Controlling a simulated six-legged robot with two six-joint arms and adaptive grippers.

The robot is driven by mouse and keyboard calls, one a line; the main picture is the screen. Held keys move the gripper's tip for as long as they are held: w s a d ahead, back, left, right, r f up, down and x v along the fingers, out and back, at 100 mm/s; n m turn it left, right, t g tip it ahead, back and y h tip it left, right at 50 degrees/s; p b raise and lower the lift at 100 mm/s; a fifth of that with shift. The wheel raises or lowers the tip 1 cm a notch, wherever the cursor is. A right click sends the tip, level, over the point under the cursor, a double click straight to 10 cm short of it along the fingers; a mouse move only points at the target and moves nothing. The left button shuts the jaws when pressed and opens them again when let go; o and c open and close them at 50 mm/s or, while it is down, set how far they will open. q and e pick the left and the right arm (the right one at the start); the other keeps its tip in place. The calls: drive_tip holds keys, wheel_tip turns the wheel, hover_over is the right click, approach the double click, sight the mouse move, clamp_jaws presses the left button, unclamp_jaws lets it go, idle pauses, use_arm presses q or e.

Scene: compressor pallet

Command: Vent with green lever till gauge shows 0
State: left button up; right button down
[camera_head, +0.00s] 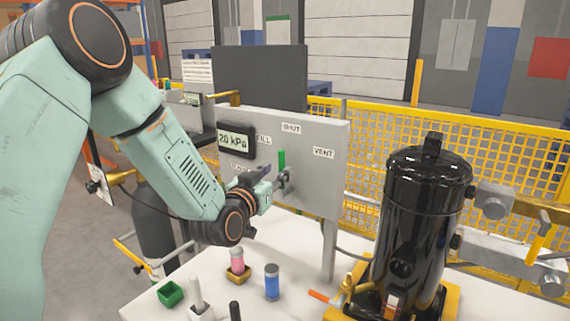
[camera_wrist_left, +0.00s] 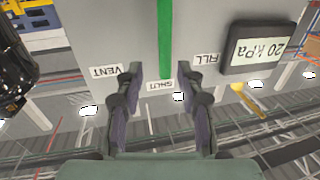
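The green lever (camera_head: 282,158) stands upright on the grey panel (camera_head: 325,185), pointing to the SHUT label (camera_head: 291,128). The gauge (camera_head: 236,140) reads 20 kPa, and the wrist view shows the same reading (camera_wrist_left: 262,47) upside down. My left gripper (camera_head: 277,180) is at the panel by the lever's lower part. In the left wrist view the lever (camera_wrist_left: 166,40) lines up between its two parted fingers (camera_wrist_left: 165,75); contact cannot be told. My right gripper is out of view.
A black tank (camera_head: 420,220) stands right of the panel on a yellow base. The white table (camera_head: 250,308) holds a blue cylinder (camera_head: 272,282), a pink one (camera_head: 237,261) and a green box (camera_head: 170,293). Yellow mesh fencing (camera_head: 500,150) runs behind.

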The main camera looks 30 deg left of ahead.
sight(282, 164)
use_arm(q)
drive_tip(key=w, duration=0.5)
drive_tip(key=shift+w+a, duration=0.25)
drive_tip(key=shift+w, duration=0.15)
drive_tip(key=shift+w+f, duration=0.1)
drive_tip(key=shift+w, duration=0.25)
drive_tip(key=shift+w+a+f, duration=0.1)
drive_tip(key=shift+a, duration=0.3)
drive_tip(key=shift+s+r, duration=0.2)
drive_tip(key=shift+s, duration=0.2)
drive_tip(key=shift+c, duration=0.2)
drive_tip(key=shift+d, duration=0.15)
drive_tip(key=shift+c, duration=0.7)
drive_tip(key=shift+w+d, duration=0.15)
drive_tip(key=shift+w, duration=0.1)
drive_tip(key=c, duration=0.3)
drive_tip(key=shift+a+f, duration=0.15)
drive_tip(key=shift+a, duration=0.15)
clamp_jaws()
drive_tip(key=shift+d, duration=0.1)
